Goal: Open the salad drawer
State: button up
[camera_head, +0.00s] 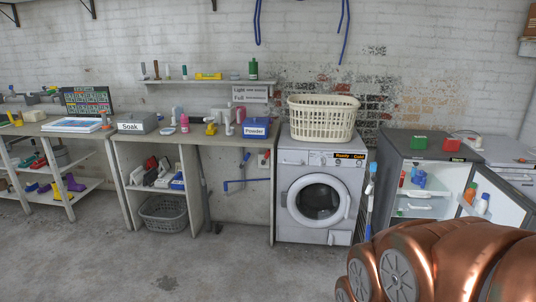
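A small grey fridge (390,180) stands at the right, and its door (506,205) is swung open to the right. Inside, a shelf (424,193) holds blue and red items. A pale band with a dark spot (418,207) shows below the shelf; I cannot tell whether it is the salad drawer's front. The lower part of the fridge is hidden behind my copper-coloured arm. My gripper is not in view.
Bottles (482,203) stand in the open door. A red block (451,144) and a green block (419,142) sit on the fridge top. A washing machine (289,210) with a laundry basket (322,120) stands to the left. The floor (200,265) at the front left is clear.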

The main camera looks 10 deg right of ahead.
aim_at(412, 199)
jog(key=i, duration=1.35)
jog(key=z, duration=2.35)
jog(key=i, duration=2.55)
jog(key=u, duration=2.4)
